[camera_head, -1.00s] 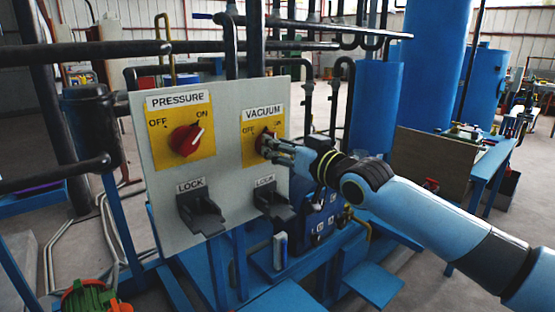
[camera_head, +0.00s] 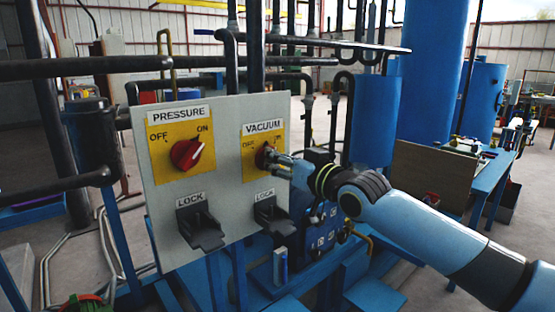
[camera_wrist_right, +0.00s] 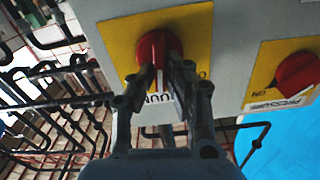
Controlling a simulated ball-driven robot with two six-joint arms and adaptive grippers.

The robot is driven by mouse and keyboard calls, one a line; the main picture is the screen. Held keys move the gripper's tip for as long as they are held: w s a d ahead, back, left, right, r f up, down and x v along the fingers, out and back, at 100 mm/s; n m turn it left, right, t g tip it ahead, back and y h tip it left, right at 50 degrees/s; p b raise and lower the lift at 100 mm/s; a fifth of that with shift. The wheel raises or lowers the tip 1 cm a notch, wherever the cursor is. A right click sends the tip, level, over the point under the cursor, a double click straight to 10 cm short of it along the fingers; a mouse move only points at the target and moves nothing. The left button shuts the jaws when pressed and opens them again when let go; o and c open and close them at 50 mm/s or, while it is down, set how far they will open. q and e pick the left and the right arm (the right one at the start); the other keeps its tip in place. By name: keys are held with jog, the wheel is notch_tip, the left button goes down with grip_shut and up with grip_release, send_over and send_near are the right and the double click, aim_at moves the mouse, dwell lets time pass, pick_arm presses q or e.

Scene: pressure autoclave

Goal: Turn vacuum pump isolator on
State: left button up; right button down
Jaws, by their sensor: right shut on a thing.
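The vacuum isolator is a red rotary knob (camera_head: 262,156) on a yellow plate (camera_head: 250,169) at the right of the grey panel (camera_head: 225,192), under the VACUUM label. My right gripper (camera_head: 273,160) reaches it from the right and covers part of it. In the right wrist view the red knob (camera_wrist_right: 153,52) sits between the two fingers of the right gripper (camera_wrist_right: 165,75), which are shut on it. The fingers hide part of the OFF/ON markings, so I cannot tell the knob's exact setting. My left gripper is not in view.
Two black lock brackets (camera_head: 201,228) stick out below the knobs. Dark pipes (camera_head: 85,66) cross at the left. A blue tank (camera_head: 376,118) stands behind at the right.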

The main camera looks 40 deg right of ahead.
jog(key=shift+d+f+m+p, duration=0.15)
jog(key=shift+m+p, duration=0.45)
jog(key=shift+m, duration=1.25)
jog(key=shift+d+f+m+p, duration=0.1)
jog(key=shift+m+p, duration=0.45)
jog(key=shift+m, duration=1.3)
jog(key=c, duration=1.4)
grip_release()
jog(key=shift+o, duration=0.2)
jog(key=shift+r, duration=0.1)
notch_tip(320, 180, up, 10)
jog(key=shift+f, duration=0.1)
